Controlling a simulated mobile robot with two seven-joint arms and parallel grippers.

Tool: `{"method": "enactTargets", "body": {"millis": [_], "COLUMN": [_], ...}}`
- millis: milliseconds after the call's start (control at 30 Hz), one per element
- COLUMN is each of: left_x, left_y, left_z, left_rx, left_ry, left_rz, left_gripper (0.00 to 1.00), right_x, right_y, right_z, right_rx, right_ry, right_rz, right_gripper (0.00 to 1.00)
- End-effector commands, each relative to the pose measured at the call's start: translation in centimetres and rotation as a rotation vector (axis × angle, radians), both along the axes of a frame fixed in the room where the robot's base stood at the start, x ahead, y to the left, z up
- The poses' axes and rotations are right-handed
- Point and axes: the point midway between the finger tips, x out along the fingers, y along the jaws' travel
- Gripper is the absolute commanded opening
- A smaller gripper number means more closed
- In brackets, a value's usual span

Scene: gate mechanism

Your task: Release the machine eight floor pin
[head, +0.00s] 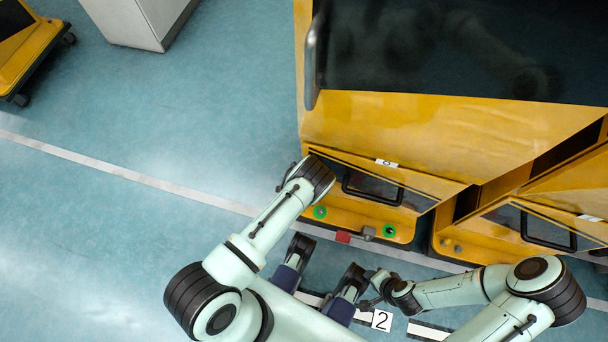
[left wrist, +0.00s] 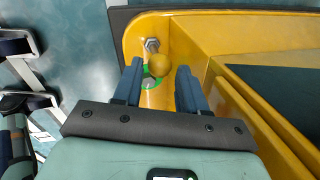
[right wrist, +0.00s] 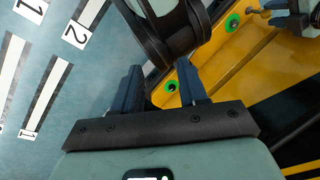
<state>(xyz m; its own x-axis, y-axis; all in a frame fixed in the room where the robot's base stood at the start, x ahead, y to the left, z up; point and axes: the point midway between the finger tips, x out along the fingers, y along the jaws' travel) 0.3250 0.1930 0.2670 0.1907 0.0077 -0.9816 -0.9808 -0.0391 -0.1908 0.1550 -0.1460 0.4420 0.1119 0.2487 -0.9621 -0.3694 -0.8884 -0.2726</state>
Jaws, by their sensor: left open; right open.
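The yellow machine (head: 450,130) carries a small white number label (head: 386,162), too small to read surely. Its front ledge has a left green ring (head: 320,212) and a right green ring (head: 389,231). In the left wrist view, a yellow ball knob (left wrist: 159,65) sits beside a silver hex fitting, above a green ring (left wrist: 145,85) with a grey centre. My left gripper (left wrist: 159,70) is open, its fingers appearing either side of the knob; contact cannot be told. My right gripper (right wrist: 158,68) is open and empty, short of the ledge, pointing toward a green ring (right wrist: 172,86).
Another yellow machine (head: 480,235) stands close on the right. A floor marker "2" (head: 382,320) lies below. The blue floor on the left is open, with a grey cabinet (head: 135,20) behind.

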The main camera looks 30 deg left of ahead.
Motion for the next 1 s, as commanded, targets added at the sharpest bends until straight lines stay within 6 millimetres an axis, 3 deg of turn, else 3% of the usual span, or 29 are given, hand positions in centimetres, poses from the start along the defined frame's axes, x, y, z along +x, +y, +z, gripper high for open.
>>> {"method": "enactTargets", "body": {"millis": [300,500,700,1000], "left_x": [-1.2,-1.9,-2.2,-2.3], "left_y": [-0.1,-0.1,-0.1,-0.1], "left_z": [7.5,10.7,12.0,12.0], "left_rx": [0.0,-0.001,0.0,0.0], "left_ry": [-0.004,-0.003,-0.002,-0.002], "left_rz": [0.0,0.0,0.0,-0.001], "left_gripper": [0.41,0.41,0.41,0.41], "right_x": [-4.0,-4.9,-5.0,-5.0], "right_y": [1.9,2.2,2.2,2.1], "right_z": [3.6,4.6,4.7,4.7], "right_rx": [0.051,0.062,0.062,0.061], "right_ry": [0.108,0.135,0.139,0.139], "right_rz": [0.046,0.056,0.056,0.055], "right_gripper": [0.43,0.43,0.43,0.43]}}
